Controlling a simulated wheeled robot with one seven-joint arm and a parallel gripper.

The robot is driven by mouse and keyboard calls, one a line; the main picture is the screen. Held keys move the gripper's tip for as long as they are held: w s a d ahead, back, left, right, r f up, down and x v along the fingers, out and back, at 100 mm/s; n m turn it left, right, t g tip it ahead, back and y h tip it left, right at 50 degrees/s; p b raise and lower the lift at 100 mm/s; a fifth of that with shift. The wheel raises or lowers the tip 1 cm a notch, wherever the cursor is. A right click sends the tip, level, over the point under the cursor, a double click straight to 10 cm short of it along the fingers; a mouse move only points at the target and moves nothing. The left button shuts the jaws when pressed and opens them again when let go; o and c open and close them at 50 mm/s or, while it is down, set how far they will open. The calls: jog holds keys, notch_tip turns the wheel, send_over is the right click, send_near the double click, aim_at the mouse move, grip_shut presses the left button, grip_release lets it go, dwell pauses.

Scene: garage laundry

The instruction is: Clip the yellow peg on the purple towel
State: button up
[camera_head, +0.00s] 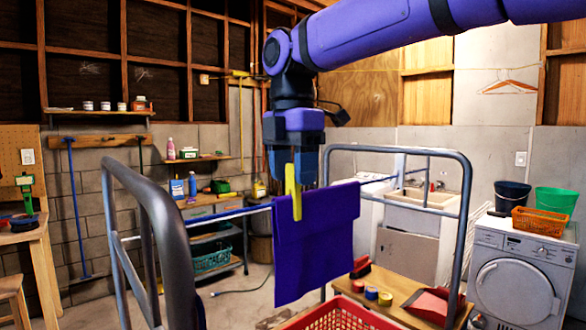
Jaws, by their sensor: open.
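The purple towel (318,250) hangs over the blue rail of a drying rack, below and to the right of my gripper. The yellow peg (293,192) stands upright at the towel's upper left corner, its lower end overlapping the towel's top edge in this view. My gripper (292,170) points down with its fingers around the upper part of the peg. It is open. I cannot tell whether the fingers touch the peg, and the far side of the towel is hidden.
The grey tubular rack frame (465,200) rises on both sides of the towel. A red basket (340,315) is below at the front. A wooden bench (400,290) holds tape rolls and a red dustpan (437,303). A washing machine (515,270) stands at right.

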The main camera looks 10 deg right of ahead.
notch_tip(320, 180, up, 11)
jog(key=shift+f, duration=0.1)
jog(key=s+d+f+m+t, duration=0.1)
jog(key=s+d+f+m, duration=0.3)
jog(key=d+m, duration=0.25)
jog(key=s+d+f+m+t, duration=0.25)
jog(key=d+f+m, duration=0.2)
jog(key=d, duration=0.35)
jog(key=s+d+f+m+t, duration=0.1)
jog(key=s+d+f+m, duration=0.3)
jog(key=s+f+m, duration=0.2)
jog(key=s+d+f+m+t, duration=0.1)
jog(key=s+d+f+m, duration=0.4)
jog(key=f, duration=0.4)
jog(key=s+m, duration=0.1)
jog(key=m, duration=0.1)
jog(key=shift+s+d+f+m, duration=0.2)
jog(key=shift+s+f+m, duration=0.05)
jog(key=shift+f+m, duration=0.15)
